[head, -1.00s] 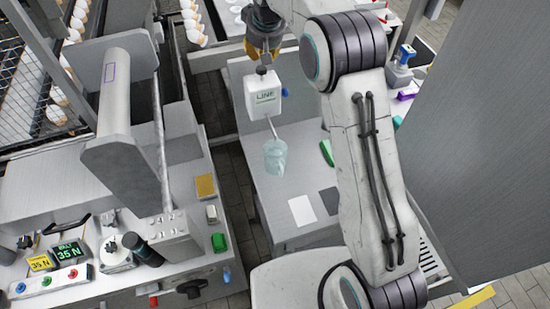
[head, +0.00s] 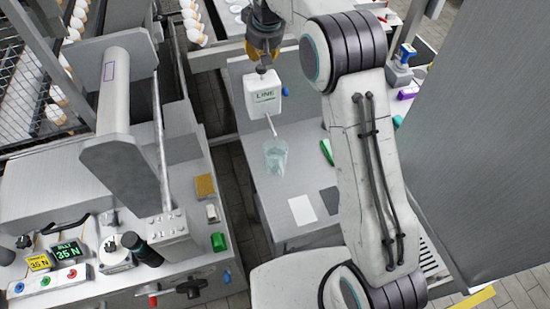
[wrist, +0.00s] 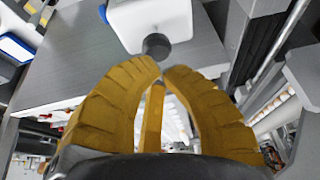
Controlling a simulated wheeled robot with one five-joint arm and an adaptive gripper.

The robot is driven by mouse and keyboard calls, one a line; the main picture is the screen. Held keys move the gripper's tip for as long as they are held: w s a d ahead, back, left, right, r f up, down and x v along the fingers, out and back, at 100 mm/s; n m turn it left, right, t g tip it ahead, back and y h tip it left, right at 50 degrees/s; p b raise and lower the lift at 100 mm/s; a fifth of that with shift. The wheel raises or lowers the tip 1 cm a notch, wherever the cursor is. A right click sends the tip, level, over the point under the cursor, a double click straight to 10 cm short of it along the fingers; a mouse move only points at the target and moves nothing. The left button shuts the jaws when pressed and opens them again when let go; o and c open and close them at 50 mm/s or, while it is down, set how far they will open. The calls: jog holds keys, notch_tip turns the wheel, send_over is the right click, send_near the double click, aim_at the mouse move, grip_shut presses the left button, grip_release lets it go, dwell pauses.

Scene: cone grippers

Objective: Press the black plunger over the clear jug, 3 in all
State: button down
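The black plunger (head: 261,70) sits on top of a white dispenser (head: 263,97) marked "LINE", whose thin spout slants down to the clear jug (head: 275,158) on the bench. In the wrist view, the plunger (wrist: 156,46) is a dark round knob at the front of the white dispenser body (wrist: 150,22). My gripper (head: 262,62) is above the plunger in the head view. In the wrist view, its yellow-brown fingers (wrist: 162,67) meet almost tip to tip, with nothing between the tips. The tips are close to the plunger; I cannot tell whether they touch it.
A green object (head: 327,152), a white card (head: 302,210) and a dark card (head: 330,199) lie on the bench (head: 285,195). A grey panel (head: 485,130) rises at right.

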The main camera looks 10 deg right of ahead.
aim_at(262, 68)
jog(key=shift+f+b, duration=1.5)
jog(key=shift+f, duration=0.7)
jog(key=shift+s+r, duration=0.1)
jog(key=shift+r, duration=0.1)
jog(key=shift+r+p, duration=2.15)
jog(key=shift+r, duration=0.1)
jog(key=shift+f+b, duration=0.3)
jog(key=shift+f, duration=0.1)
